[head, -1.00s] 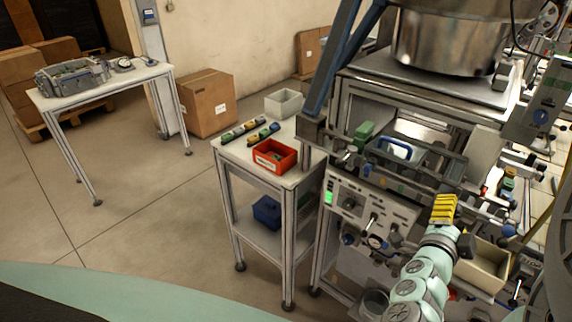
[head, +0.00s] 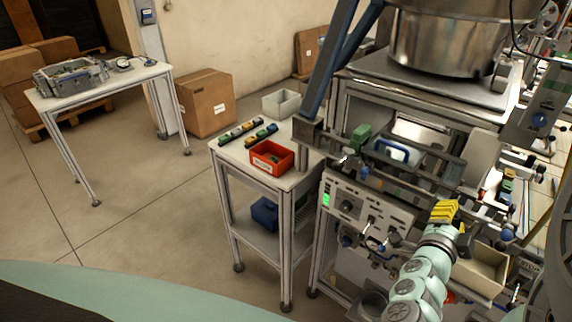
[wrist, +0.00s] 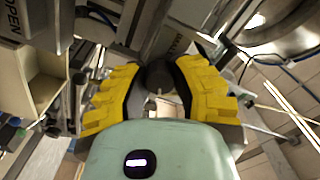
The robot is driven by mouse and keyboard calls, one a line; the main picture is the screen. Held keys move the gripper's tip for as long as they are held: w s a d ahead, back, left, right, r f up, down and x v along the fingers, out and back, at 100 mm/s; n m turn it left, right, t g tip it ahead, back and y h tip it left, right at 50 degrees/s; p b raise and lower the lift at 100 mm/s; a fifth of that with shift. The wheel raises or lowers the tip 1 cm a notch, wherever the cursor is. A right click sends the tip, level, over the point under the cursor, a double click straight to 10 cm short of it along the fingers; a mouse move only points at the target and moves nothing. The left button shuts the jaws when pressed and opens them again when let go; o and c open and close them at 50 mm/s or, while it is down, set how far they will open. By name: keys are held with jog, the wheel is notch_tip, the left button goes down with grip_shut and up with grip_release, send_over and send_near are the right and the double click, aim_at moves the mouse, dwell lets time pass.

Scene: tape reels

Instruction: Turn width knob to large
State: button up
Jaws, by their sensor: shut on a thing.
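My gripper (wrist: 158,88) has yellow ribbed fingers, one on each side of a dark round knob (wrist: 158,75) in the wrist view. The fingers are shut on this knob, with its face showing between their tips. I cannot read a size mark beside it, so its setting is unclear. In the head view my gripper (head: 444,211) is at the machine's front right, and the knob is hidden there.
A grey control panel (head: 372,207) with a green light is left of my arm. An open beige bin (head: 482,268) sits close on the right. A side table (head: 291,180) with a red bin (head: 271,157) stands further left. A metal bowl (head: 455,45) is above.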

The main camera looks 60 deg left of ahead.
grip_shut()
jog(key=shift+f+m+b, duration=0.35)
jog(key=shift+m+b, duration=0.05)
jog(key=shift+b, duration=0.5)
jog(key=m+b, duration=0.1)
jog(key=b, duration=0.1)
jog(key=shift+f+m+b, duration=0.1)
jog(key=shift+m+b, duration=0.2)
jog(key=shift+b, duration=0.05)
jog(key=shift+m+b, duration=0.7)
jog(key=shift+b, duration=0.1)
jog(key=shift+r+m+b, duration=0.3)
jog(key=shift+r+m, duration=0.05)
jog(key=shift+m, duration=0.05)
jog(key=o, duration=0.9)
grip_release()
jog(key=shift+r, duration=0.1)
jog(key=shift+o, duration=0.2)
